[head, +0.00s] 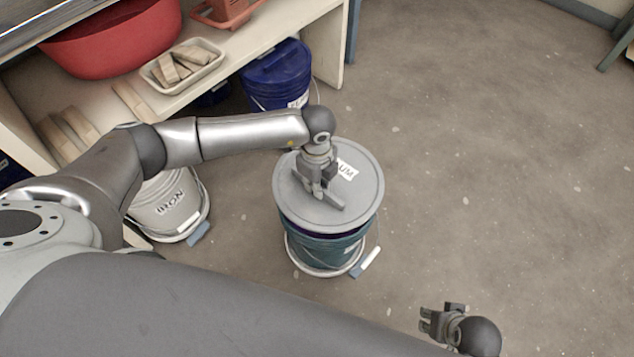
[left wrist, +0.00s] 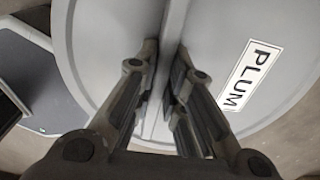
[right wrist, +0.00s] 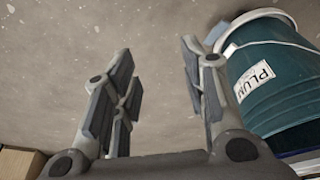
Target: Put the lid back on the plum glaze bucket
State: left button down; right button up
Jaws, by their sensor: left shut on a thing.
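The round grey lid (head: 352,212), labelled PLUM, is over the top of the teal plum bucket (head: 330,250). A dark purple strip shows between the lid's near edge and the teal wall; I cannot tell whether the lid touches the rim. My left gripper (head: 321,190) is shut on the lid's bar handle (left wrist: 172,30), and the lid fills most of the left wrist view. My right gripper (head: 436,320) is open and empty, low and right of the bucket. The bucket's labelled side (right wrist: 275,85) shows in the right wrist view, apart from the right fingers.
The plum bucket stands on a pale round base with a blue-grey tab (head: 366,262). A white IRON bucket (head: 165,205) stands to the left. A blue lidded bucket (head: 278,78) stands behind, beside the shelf (head: 235,62). The floor (head: 490,150) to the right is clear.

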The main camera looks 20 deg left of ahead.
pick_arm(q)
jog(key=shift+f+b, duration=0.45)
jog(key=shift+f, duration=0.15)
jog(key=shift+f+b, duration=0.6)
jog(key=shift+f, duration=0.7)
pick_arm(e)
jog(key=w+v, duration=0.1)
jog(key=v, duration=0.9)
jog(key=shift+r+t, duration=0.3)
jog(key=shift+w+f, duration=0.1)
jog(key=shift+w, duration=0.05)
jog(key=shift+f, duration=0.45)
jog(key=shift+w+f, duration=0.2)
jog(key=shift+w, duration=0.15)
pick_arm(q)
jog(key=shift+f, duration=0.1)
pick_arm(e)
jog(key=shift+s, duration=0.3)
